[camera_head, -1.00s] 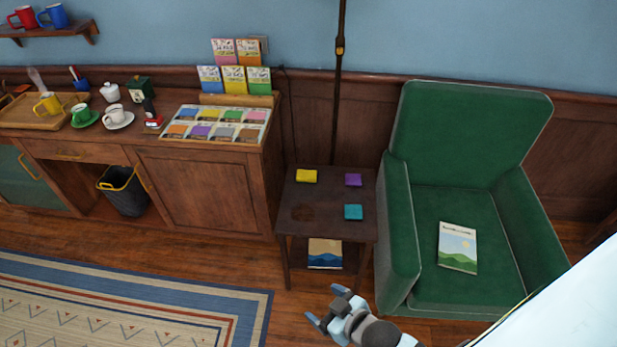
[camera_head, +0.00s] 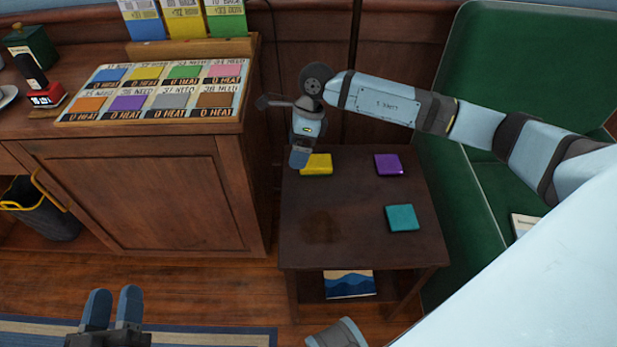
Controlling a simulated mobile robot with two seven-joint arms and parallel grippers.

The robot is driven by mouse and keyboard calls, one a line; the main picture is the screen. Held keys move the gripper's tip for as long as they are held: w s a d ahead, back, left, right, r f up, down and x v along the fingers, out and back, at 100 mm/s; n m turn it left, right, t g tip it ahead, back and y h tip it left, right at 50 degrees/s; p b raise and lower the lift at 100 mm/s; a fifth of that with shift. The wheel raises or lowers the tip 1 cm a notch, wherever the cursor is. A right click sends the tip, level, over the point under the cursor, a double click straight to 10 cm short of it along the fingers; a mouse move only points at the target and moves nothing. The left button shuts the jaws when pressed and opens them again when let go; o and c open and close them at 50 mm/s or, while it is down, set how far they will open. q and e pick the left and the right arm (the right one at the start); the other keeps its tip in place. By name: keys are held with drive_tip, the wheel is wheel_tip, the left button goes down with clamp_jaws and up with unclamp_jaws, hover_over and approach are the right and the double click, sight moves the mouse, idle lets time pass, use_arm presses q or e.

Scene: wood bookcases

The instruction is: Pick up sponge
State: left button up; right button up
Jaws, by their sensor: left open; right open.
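Three flat sponge-like blocks lie on a dark wood side table (camera_head: 355,245): a yellow one (camera_head: 318,165) at the back left, a purple one (camera_head: 388,165) at the back right and a teal one (camera_head: 402,218) at the front right. My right arm reaches in from the right. Its gripper (camera_head: 300,158) points down at the left side of the yellow block and overlaps its left edge in the picture; I cannot tell whether they touch. It is open, and nothing shows held in it. My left gripper (camera_head: 113,300) is open and empty, low at the left, over the floor and rug.
A dark round stain (camera_head: 321,226) marks the table's front left. A booklet (camera_head: 349,284) lies on the lower shelf. A wood cabinet (camera_head: 150,200) with a colour-card tray (camera_head: 155,92) stands left, a green armchair (camera_head: 470,230) right. A dark pole (camera_head: 354,60) rises behind.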

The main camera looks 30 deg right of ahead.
drive_tip(key=w+d+h+b, duration=0.2)
drive_tip(key=w+d+h, duration=0.2)
drive_tip(key=d, duration=0.4)
drive_tip(key=b, duration=0.2)
hover_over(316, 161)
drive_tip(key=shift+t, duration=0.3)
drive_tip(key=f, duration=0.7)
drive_tip(key=shift+s+d+f, duration=0.2)
drive_tip(key=shift+f, duration=0.15)
drive_tip(key=f, duration=0.2)
drive_tip(key=f+b, duration=0.2)
drive_tip(key=f, duration=0.1)
drive_tip(key=shift+w+a+f, duration=0.2)
drive_tip(key=shift+w+f, duration=0.05)
drive_tip(key=shift+f, duration=0.1)
use_arm(q)
drive_tip(key=shift+m+g+h, duration=0.3)
drive_tip(key=shift+m+g, duration=0.1)
drive_tip(key=shift+g, duration=0.2)
drive_tip(key=f, duration=0.4)
drive_tip(key=w+d+f, duration=0.1)
drive_tip(key=shift+f, duration=0.4)
drive_tip(key=shift+d, duration=0.1)
use_arm(e)
drive_tip(key=c, duration=1)
